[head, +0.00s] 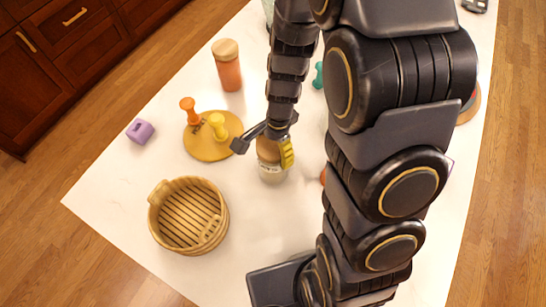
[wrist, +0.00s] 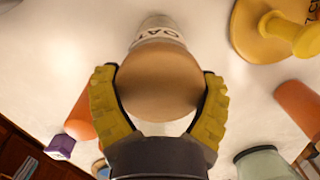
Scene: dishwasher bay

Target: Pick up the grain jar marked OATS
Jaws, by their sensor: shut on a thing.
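The grain jar marked OATS (head: 271,173) stands on the white table in the head view, with a tan wooden lid and a pale body. In the wrist view its lid (wrist: 160,80) fills the middle, and part of the word OATS shows on the label (wrist: 158,34) beyond it. My gripper (head: 266,150) has its yellow pads on both sides of the lid. In the wrist view the fingers (wrist: 160,103) are shut on the lid, one pad left and one right. I cannot tell whether the jar's base touches the table.
A wooden basket (head: 188,238) stands front left of the jar. A round yellow board (head: 205,152) with an orange and a yellow peg-shaped piece is left of it. An orange jar (head: 228,72) stands behind, and a purple block (head: 140,131) lies far left. My arm hides much of the right side.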

